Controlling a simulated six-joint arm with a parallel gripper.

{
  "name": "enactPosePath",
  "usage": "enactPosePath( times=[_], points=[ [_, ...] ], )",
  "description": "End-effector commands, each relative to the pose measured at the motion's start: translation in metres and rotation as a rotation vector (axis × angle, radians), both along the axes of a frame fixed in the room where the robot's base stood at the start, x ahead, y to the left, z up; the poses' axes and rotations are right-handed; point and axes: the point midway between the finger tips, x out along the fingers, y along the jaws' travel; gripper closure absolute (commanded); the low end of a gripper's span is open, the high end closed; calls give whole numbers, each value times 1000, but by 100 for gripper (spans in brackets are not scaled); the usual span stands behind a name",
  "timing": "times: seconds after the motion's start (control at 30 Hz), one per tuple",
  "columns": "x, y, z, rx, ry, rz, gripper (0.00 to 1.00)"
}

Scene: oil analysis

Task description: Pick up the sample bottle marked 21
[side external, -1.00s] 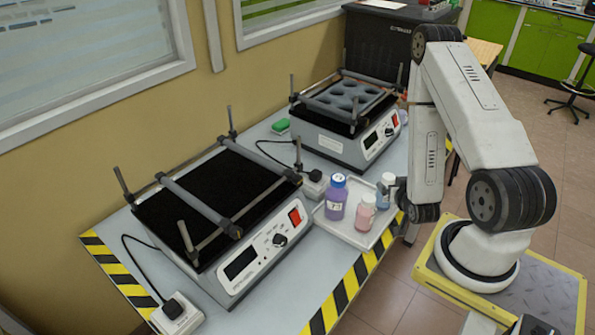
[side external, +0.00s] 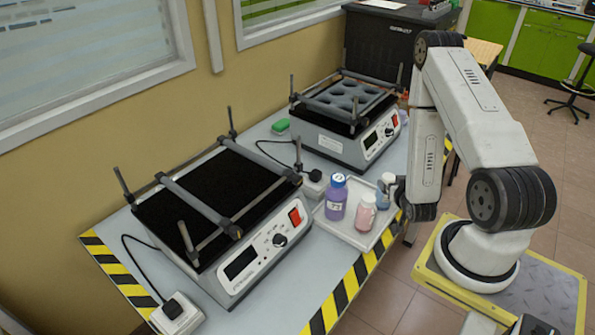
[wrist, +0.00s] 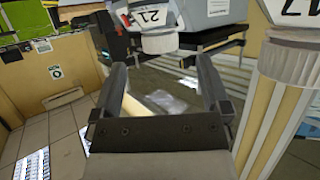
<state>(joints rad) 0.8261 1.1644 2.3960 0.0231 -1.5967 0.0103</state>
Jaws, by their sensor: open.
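In the wrist view, the bottle marked 21 (wrist: 152,20) shows upside down with a white cap, ahead of the gap between my fingers. My gripper (wrist: 160,68) is open and nothing is between its fingers. Another bottle, seemingly marked 17 (wrist: 295,45), shows larger at the right edge, outside the right finger. In the side view, my gripper (side external: 392,187) is low at the tray's right side, beside a pale blue bottle (side external: 384,195) that it partly hides. The numbers are too small to read surely there.
A pink bottle (side external: 365,213) and a purple bottle with a blue cap (side external: 336,200) stand close by on the white tray (side external: 345,238). Two shaker machines stand left (side external: 245,240) and behind (side external: 345,145) the tray. Hazard tape marks the table's edge.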

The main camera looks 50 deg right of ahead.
Motion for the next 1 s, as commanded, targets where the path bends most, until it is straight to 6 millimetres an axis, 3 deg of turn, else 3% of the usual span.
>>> enactPosePath(
  times=[0.5,1.0],
  points=[
    [28,-31,-19,-1,-1,0,3],
    [30,-34,-20,1,1,0,3]
  ],
)
